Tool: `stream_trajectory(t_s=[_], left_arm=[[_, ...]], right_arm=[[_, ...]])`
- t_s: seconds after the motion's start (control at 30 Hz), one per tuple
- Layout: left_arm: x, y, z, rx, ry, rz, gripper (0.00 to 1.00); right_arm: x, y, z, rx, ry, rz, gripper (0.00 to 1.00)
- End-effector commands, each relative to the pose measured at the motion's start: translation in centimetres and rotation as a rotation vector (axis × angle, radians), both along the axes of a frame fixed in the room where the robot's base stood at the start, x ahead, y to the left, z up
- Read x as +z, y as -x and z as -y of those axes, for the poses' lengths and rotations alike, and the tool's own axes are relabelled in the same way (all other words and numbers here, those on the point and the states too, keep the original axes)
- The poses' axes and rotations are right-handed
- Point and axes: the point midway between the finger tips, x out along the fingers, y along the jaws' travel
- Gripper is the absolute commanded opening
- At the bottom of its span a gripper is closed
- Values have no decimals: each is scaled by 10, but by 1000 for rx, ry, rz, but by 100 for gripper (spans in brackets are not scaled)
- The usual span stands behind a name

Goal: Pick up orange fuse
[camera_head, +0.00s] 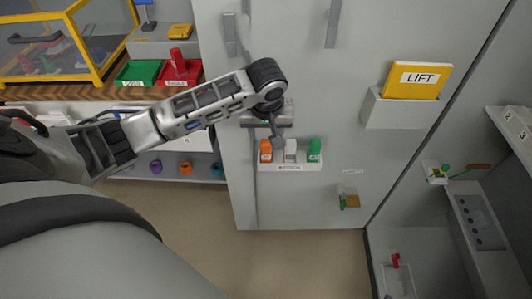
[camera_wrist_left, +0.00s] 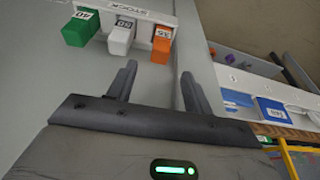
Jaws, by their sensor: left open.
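The orange fuse (camera_head: 266,151) sits at the left end of a small white rack (camera_head: 290,167) on the grey cabinet door, beside a white fuse (camera_head: 290,150) and a green fuse (camera_head: 314,150). In the left wrist view the orange fuse (camera_wrist_left: 161,45) hangs from the rack marked STOCK, with the white fuse (camera_wrist_left: 120,38) and green fuse (camera_wrist_left: 80,28) to its left. My left gripper (camera_wrist_left: 158,80) is open and empty, its fingertips just short of the orange fuse and apart from it. My right gripper is not in view.
A yellow LIFT binder (camera_head: 417,80) stands in a holder on the door. Green (camera_head: 138,73) and red bins (camera_head: 180,72) sit on the wooden counter at left. A shelf below holds coloured rings (camera_head: 185,168). A blue bin (camera_wrist_left: 272,110) shows at the wrist view's right.

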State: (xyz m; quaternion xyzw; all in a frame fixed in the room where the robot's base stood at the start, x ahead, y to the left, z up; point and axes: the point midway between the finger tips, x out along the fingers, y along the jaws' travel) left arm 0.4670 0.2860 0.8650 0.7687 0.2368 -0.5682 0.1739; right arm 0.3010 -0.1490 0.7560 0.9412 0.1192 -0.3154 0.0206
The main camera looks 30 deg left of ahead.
Motion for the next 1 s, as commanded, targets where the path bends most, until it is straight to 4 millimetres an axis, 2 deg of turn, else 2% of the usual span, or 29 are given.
stream_trajectory(t_s=[0.03,0.13,0.43,0.7,1.0], left_arm=[[-12,-2,-2,2,-1,-3,51],[-29,-7,-5,-1,-1,-1,51],[-52,-13,-8,-2,0,0,51],[-90,-21,-15,-2,0,1,51],[-96,-22,-16,-4,-1,2,51]], right_arm=[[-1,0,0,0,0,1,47],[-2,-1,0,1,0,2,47],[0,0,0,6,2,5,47],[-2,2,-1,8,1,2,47],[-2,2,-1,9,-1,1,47]])
